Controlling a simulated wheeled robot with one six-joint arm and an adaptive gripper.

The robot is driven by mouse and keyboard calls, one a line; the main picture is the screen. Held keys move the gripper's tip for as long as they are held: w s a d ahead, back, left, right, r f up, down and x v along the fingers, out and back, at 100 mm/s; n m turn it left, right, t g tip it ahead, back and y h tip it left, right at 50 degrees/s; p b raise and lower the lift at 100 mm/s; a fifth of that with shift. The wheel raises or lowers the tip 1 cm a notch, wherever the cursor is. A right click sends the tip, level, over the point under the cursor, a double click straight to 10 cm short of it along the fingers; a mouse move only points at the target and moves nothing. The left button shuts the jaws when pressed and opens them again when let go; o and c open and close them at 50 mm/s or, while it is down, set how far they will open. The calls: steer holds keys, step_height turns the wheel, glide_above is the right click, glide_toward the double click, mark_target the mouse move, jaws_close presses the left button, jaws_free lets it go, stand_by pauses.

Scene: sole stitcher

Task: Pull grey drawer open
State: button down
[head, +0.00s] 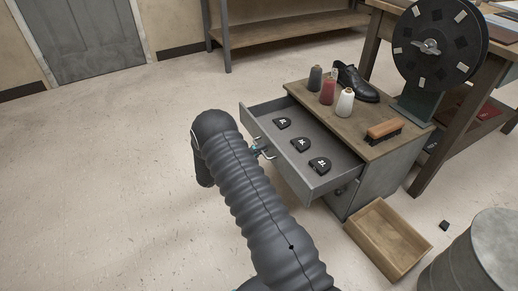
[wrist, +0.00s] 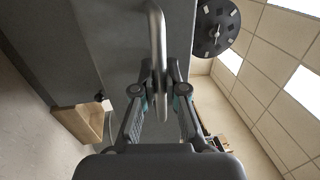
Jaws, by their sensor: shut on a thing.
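The grey drawer (head: 338,180) stands pulled out from the wood-topped cabinet (head: 374,136), with its inside open to view. Three black pieces with white markings (head: 300,144) lie in it. My gripper (head: 260,150) is at the drawer's front, partly hidden behind my dark arm. In the wrist view my gripper (wrist: 160,78) is shut on the metal bar handle (wrist: 157,40), with a finger on each side of the bar. The grey drawer front (wrist: 115,35) fills the upper left of that view.
Thread spools (head: 328,91), a black shoe (head: 356,82) and a brush (head: 384,131) stand on the cabinet. An open wooden box (head: 372,262) sits on the floor at its lower right, near a grey drum (head: 482,260). The floor to the left is clear.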

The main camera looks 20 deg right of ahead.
steer(key=c, duration=1.2)
jaws_free()
steer(key=v, duration=1.2)
